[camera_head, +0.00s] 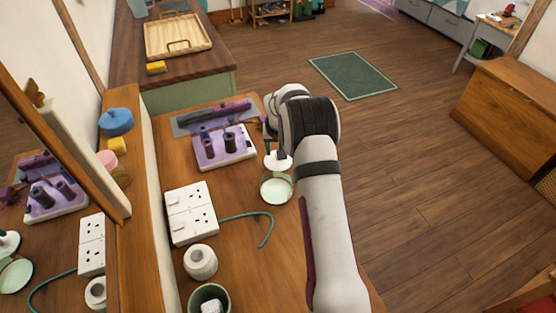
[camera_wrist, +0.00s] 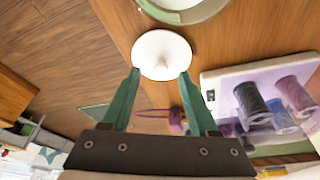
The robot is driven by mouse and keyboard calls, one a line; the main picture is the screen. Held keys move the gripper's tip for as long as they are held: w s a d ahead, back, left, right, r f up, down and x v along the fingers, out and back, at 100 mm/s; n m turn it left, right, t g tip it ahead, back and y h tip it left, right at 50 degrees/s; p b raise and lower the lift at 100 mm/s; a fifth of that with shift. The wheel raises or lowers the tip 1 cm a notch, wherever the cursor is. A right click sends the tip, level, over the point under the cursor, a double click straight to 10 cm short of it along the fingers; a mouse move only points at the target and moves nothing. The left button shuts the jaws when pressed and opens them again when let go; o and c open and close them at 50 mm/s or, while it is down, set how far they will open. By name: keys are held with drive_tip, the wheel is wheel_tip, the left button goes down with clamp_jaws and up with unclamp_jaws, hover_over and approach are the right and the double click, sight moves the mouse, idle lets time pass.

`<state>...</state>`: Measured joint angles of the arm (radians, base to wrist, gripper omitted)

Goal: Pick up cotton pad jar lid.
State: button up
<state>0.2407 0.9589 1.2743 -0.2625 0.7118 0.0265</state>
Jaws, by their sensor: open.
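The white round lid (camera_wrist: 161,52), with a paler raised middle, lies on the wooden dresser top, between and just beyond my fingertips in the wrist view. It also shows in the head view (camera_head: 278,162), below the end of my arm. My gripper (camera_wrist: 160,76) is open, its two green fingers apart and nothing held between them. In the head view the fingers are mostly hidden by my arm. A round pale green jar or dish (camera_head: 276,189) stands beside the lid; part of its rim shows in the wrist view (camera_wrist: 185,16).
A purple and white tray with dark spools (camera_head: 224,148) stands left of the lid. A white socket block (camera_head: 190,212) with a teal cord (camera_head: 262,218), a white roll (camera_head: 200,262) and a dark green pot (camera_head: 209,299) are nearer. The dresser's right edge is close.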

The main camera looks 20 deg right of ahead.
drive_tip(key=x, duration=0.3)
drive_tip(key=shift+c, duration=0.2)
clamp_jaws()
